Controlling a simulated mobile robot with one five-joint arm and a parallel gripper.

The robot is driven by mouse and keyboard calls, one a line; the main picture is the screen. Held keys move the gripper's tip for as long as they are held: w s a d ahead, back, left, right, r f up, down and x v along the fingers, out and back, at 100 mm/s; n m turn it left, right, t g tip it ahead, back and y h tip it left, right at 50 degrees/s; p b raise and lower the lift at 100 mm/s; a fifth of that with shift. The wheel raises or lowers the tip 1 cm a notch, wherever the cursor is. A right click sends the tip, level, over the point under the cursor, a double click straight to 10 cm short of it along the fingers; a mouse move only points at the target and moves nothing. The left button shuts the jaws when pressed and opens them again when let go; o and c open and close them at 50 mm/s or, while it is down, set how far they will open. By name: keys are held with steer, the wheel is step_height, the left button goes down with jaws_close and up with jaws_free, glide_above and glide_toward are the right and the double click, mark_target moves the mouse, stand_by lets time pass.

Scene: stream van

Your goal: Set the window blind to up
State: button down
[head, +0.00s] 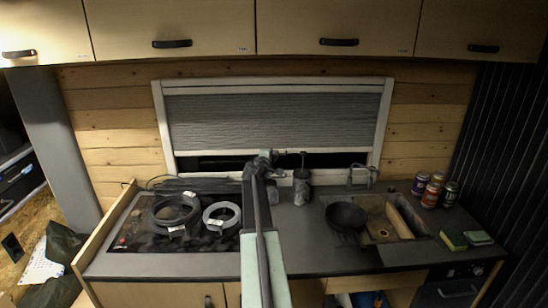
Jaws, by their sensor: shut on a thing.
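The grey window blind (262,120) hangs in a white window frame (159,117) on the wooden wall. It covers most of the window. A pale bar (215,152) runs along its lower edge, and a dark strip of window shows below it. My arm reaches up the middle of the picture to the blind. My gripper (268,154) is at the lower bar, near its middle, and is shut on it. The fingertips are small and partly hidden by my own wrist, so the exact grip is hard to see.
Below the window is a counter with coiled hoses (222,216) on the left, a dark pan (346,216), a sink (385,222) with a faucet, and several cans (432,194) on the right. Overhead cabinets (338,25) span the top. Clear counter lies at the front.

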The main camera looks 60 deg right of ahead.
steer(key=shift+r, duration=0.1)
step_height(320, 180, up, 10)
steer(key=p, duration=1)
steer(key=shift+s+f, duration=0.1)
steer(key=shift+f, duration=0.15)
steer(key=c, duration=1.5)
jaws_free()
steer(key=shift+c, duration=0.2)
steer(key=shift+a, duration=0.1)
steer(key=p, duration=0.1)
glide_toward(279, 133)
steer(key=v, duration=0.3)
steer(key=shift+a+r, duration=0.2)
steer(key=shift+a, duration=0.05)
